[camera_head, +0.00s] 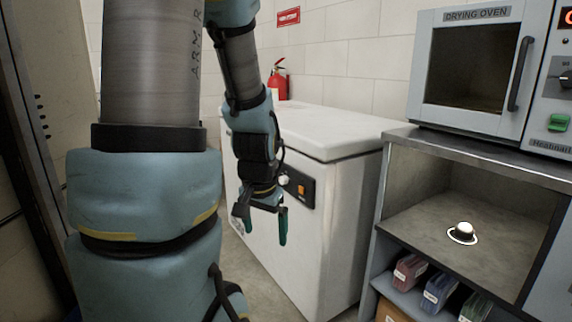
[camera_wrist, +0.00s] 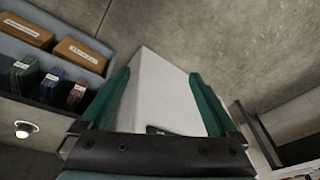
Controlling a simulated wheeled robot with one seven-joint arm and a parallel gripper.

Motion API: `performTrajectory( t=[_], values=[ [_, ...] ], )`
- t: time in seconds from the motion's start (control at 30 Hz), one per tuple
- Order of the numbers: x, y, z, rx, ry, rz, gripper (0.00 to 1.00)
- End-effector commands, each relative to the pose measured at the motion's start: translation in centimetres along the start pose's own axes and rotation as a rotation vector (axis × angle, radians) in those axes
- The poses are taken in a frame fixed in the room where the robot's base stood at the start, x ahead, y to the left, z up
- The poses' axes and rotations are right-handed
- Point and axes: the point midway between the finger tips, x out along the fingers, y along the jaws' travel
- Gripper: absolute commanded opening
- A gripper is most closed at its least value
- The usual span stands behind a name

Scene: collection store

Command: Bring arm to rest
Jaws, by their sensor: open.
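My gripper (camera_head: 264,223) hangs from my bent arm in the head view, in front of the white chest freezer (camera_head: 345,225). Its two green fingers point down and stand apart, with nothing between them. In the wrist view my gripper (camera_wrist: 163,100) also shows open and empty, with the white freezer (camera_wrist: 160,95) beyond its fingers. My arm's large blue and grey links fill the left of the head view.
A metal bench (camera_head: 450,147) at right carries a drying oven (camera_head: 478,65). Its shelf holds a round white-topped object (camera_head: 463,232); coloured packs (camera_head: 437,292) sit below. A red fire extinguisher (camera_head: 277,82) stands behind the freezer. Brown boxes (camera_wrist: 82,54) show in the wrist view.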

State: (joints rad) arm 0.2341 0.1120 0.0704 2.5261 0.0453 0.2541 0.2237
Motion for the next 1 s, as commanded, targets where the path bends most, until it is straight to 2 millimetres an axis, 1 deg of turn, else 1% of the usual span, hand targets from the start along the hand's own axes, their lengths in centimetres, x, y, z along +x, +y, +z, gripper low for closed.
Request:
performTrajectory(
  t=[0.03, 0.2, 0.23, 0.47, 0.57, 0.67, 0.8, 0.9, 1.0],
  values=[
    [-0.7, -0.3, 1.1, -0.083, -0.022, 0.006, 0.95],
    [-2.6, -0.3, 4.5, -0.351, -0.112, 0.025, 0.95],
    [-3.6, -0.3, 4.1, -0.346, -0.113, 0.025, 0.95],
    [-7.4, -0.6, 3.0, -0.335, -0.111, 0.025, 0.95],
    [-9.4, -0.8, 2.6, -0.334, -0.111, 0.025, 0.95],
    [-12.0, -1.0, 1.9, -0.334, -0.11, 0.025, 0.95],
    [-16.2, -1.4, 0.9, -0.333, -0.11, 0.025, 0.95],
    [-18.6, -1.6, 0.3, -0.332, -0.11, 0.025, 0.95],
    [-20.1, -1.7, -0.1, -0.332, -0.11, 0.025, 0.95]
  ],
)
